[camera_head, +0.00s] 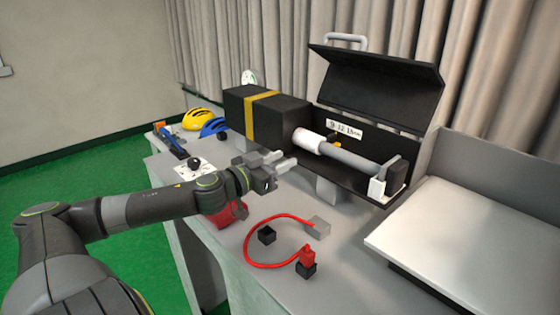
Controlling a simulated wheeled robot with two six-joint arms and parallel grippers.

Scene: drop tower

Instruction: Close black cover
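The black cover (375,86) stands raised and open, tilted back over the long black case (372,143). A metal handle (346,40) shows above its upper edge. Inside the open case lies a grey tube (348,156) with a white sleeve (308,142) at its left end. My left gripper (288,158) is in front of the case's left part, left of the white sleeve and below the cover. Its two fingers are apart with nothing between them. My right gripper is not in view.
A black box with a yellow band (261,108) adjoins the case on the left. A red cable (248,244) and small blocks lie on the table in front. A pale raised panel (470,235) stands at right.

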